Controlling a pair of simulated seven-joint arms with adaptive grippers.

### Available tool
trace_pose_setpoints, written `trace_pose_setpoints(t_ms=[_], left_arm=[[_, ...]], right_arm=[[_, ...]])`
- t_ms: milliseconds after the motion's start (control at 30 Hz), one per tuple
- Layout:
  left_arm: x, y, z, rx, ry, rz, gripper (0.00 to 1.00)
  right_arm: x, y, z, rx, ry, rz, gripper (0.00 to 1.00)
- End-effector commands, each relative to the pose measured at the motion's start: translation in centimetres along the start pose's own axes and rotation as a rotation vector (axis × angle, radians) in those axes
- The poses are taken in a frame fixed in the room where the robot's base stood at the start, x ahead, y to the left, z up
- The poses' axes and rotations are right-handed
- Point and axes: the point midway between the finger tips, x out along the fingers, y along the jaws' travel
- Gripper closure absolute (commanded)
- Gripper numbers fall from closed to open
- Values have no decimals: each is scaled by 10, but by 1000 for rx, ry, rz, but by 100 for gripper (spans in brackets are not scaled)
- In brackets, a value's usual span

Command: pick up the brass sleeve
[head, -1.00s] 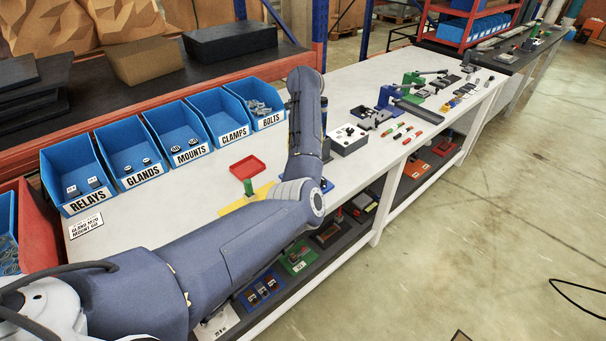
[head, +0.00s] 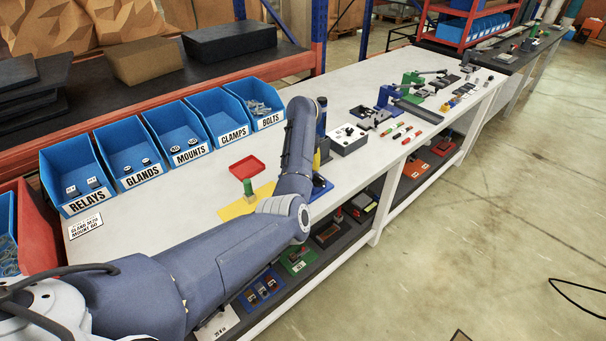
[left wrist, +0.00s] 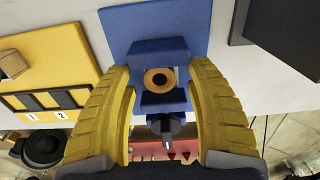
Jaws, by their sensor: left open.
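The brass sleeve (left wrist: 149,79) shows as a ring with a dark hole in the left wrist view. It sits between the two jaws of a blue holder (left wrist: 158,48) on a blue plate (left wrist: 190,22). My left gripper (left wrist: 160,98) is open, with one yellow finger on each side of the holder and sleeve. Whether the fingers touch anything, I cannot tell. In the head view the left gripper (head: 317,160) is mostly hidden behind my forearm, over the blue plate (head: 321,188). The sleeve is hidden there. My right gripper is not in view.
A grey box with knobs (head: 349,139) is close on the right. Labelled blue bins (head: 176,137) line the back. The white table (head: 150,235) is clear at front left.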

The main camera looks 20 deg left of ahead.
Motion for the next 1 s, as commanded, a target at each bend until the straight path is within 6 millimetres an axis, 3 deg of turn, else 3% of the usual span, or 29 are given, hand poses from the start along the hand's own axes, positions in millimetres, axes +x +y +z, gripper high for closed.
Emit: trace_pose_setpoints(t_ms=[333, 800, 1000], left_arm=[[3, 0, 0, 0, 0, -1, 45], [2, 0, 1, -1, -2, 0, 100], [2, 0, 2, -1, -4, 0, 100]], right_arm=[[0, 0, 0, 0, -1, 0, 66], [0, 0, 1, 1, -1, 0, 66], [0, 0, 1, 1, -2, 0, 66]])
